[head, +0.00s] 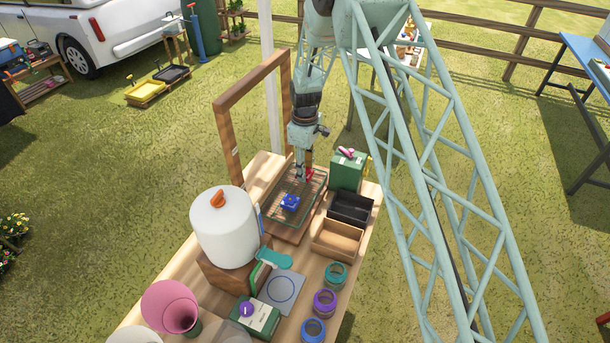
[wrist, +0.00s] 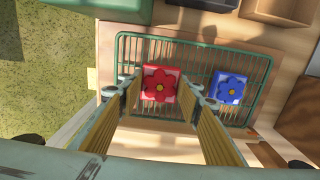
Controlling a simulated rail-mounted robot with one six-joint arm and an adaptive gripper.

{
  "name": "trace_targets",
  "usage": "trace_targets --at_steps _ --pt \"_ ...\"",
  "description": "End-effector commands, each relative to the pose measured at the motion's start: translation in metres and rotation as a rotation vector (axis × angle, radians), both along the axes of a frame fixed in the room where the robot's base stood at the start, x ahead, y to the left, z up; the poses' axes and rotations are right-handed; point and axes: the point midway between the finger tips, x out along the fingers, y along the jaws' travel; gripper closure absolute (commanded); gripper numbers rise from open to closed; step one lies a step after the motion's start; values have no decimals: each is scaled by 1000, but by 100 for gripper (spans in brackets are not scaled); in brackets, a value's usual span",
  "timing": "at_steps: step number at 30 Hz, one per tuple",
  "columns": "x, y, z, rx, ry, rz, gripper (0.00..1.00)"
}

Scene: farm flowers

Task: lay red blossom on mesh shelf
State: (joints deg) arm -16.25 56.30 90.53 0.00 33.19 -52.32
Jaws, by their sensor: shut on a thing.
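In the head view the red blossom (head: 308,175) shows at the tip of my gripper (head: 302,174). My gripper is shut on it, pointing down. The mesh shelf (wrist: 205,54) is a green wire rack directly beneath; it also shows in the head view (head: 278,208). The blossom is over its left part in the wrist view. I cannot tell whether the blossom touches the wires.
A blue blossom (wrist: 229,88) lies on the mesh shelf, right of the red one. A green box (head: 347,170) and black and brown trays (head: 350,208) stand beside the shelf. A wooden frame (head: 222,140) rises behind it. A white tank (head: 224,232) stands in front left.

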Motion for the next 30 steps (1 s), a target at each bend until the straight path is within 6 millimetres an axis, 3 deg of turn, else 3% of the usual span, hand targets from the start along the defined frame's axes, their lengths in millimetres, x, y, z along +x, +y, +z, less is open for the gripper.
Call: trace_targets --at_steps 9,25,26,30 --pt "0 0 -24 0 0 0 77" --pt "0 0 -30 0 0 0 77" --pt "0 0 -30 0 0 0 67" --pt "0 0 -29 0 0 0 54"
